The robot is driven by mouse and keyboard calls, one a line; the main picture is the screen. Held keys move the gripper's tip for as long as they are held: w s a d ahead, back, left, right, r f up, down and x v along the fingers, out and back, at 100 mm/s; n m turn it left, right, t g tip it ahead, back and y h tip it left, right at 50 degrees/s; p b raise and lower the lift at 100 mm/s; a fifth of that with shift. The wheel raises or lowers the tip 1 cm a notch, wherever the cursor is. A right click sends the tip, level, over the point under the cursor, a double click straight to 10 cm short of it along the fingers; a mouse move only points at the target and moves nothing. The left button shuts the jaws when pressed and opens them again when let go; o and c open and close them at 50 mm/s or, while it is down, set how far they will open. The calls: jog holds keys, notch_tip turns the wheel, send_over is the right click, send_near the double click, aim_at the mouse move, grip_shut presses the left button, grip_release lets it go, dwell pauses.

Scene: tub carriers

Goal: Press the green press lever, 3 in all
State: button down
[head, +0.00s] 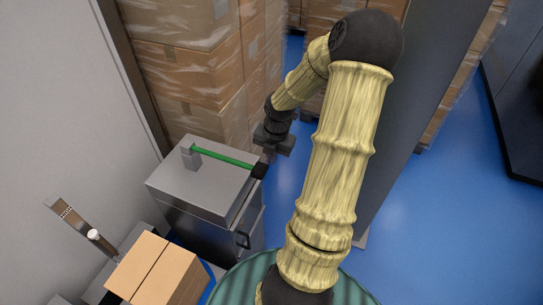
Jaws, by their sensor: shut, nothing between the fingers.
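The green press lever (222,156) is mounted on a small grey post (190,155) on top of a grey metal cabinet (166,183). It runs to the right and ends in a black grip (260,171) near the cabinet's right edge. My gripper (274,147) is shut and empty. In the picture it is just above and right of the black grip. I cannot tell whether it touches the lever. The fingertips are small and dark here.
Wrapped stacks of cardboard boxes (190,60) stand behind the cabinet. A closed cardboard box (155,268) and a brown strip with a white knob (93,235) are at the lower left. Blue floor (430,220) lies open at the right.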

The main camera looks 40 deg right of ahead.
dwell(0.7)
jog(key=s+a+m+b, duration=0.3)
jog(key=a+m+b, duration=0.1)
jog(key=a+m, duration=0.7)
jog(key=s+a+r+m+t+b, duration=0.1)
jog(key=s+a+m+b, duration=0.2)
jog(key=a+m, duration=0.9)
jog(key=shift+a+m+b, duration=0.2)
jog(key=shift+m+b, duration=0.1)
jog(key=shift+b, duration=0.2)
